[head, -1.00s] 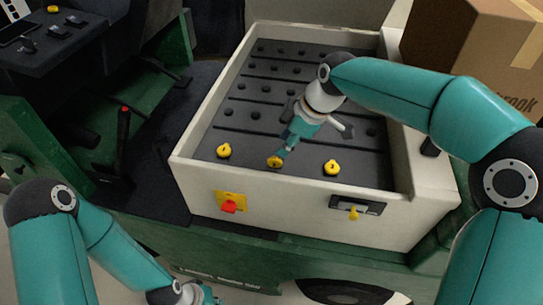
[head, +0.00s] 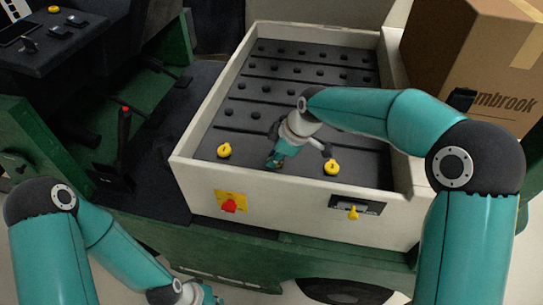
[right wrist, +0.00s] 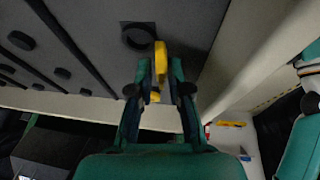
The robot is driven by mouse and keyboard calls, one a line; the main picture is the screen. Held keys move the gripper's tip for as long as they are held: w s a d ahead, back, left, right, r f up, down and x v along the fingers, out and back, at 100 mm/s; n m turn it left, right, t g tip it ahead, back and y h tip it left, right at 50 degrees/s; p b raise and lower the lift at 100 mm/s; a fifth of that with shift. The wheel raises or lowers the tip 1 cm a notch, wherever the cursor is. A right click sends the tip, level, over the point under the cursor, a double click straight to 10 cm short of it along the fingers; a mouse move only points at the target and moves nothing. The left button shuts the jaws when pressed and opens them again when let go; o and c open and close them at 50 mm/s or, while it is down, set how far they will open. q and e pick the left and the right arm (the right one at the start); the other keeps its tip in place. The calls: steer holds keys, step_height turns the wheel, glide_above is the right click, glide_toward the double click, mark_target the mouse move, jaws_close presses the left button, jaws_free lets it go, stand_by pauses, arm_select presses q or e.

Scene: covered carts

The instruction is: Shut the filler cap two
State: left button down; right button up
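Several yellow filler caps sit along the near end of the black battery top; cap one (head: 224,150) and cap three (head: 331,167) lie flat. The middle cap, cap two (right wrist: 160,62), shows in the right wrist view, standing up on edge beside a dark round filler opening (right wrist: 138,37). In the head view it is hidden behind my right gripper (head: 274,163). The right wrist view shows that gripper (right wrist: 160,70) with its fingers apart, one on each side of the cap, and no clear contact. My left gripper (head: 212,299) is partly cut off at the bottom edge.
A cream cart wall (head: 290,205) rims the battery, with a red knob (head: 229,206) and a yellow-handled connector (head: 353,211) on its front. A cardboard box (head: 470,70) stands at the right. A dark lever (head: 124,140) is at the left.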

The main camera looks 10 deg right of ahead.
jaws_close()
steer(key=shift+a+r, duration=0.1)
steer(key=shift+a, duration=0.05)
steer(key=shift+w+d+r+p, duration=0.2)
steer(key=shift+w+r+p, duration=0.05)
steer(key=shift+p, duration=0.65)
steer(key=g+p, duration=0.1)
steer(key=p, duration=0.2)
steer(key=w+g+y+p, duration=0.1)
steer(key=g+p, duration=0.1)
steer(key=p, duration=0.1)
steer(key=shift+w+d+m, duration=0.15)
steer(key=shift+d+m, duration=0.05)
steer(key=shift+m, duration=0.1)
steer(key=shift+w+d+f+g+y+p, duration=0.2)
steer(key=shift+w+g+y+p, duration=0.2)
steer(key=shift+g+p, duration=0.7)
steer(key=shift+w+f+m+g+p, duration=0.15)
steer(key=shift+m+g+p, duration=0.25)
steer(key=shift+p, duration=0.15)
steer(key=shift+w+d+y, duration=0.1)
steer(key=shift+y, duration=0.2)
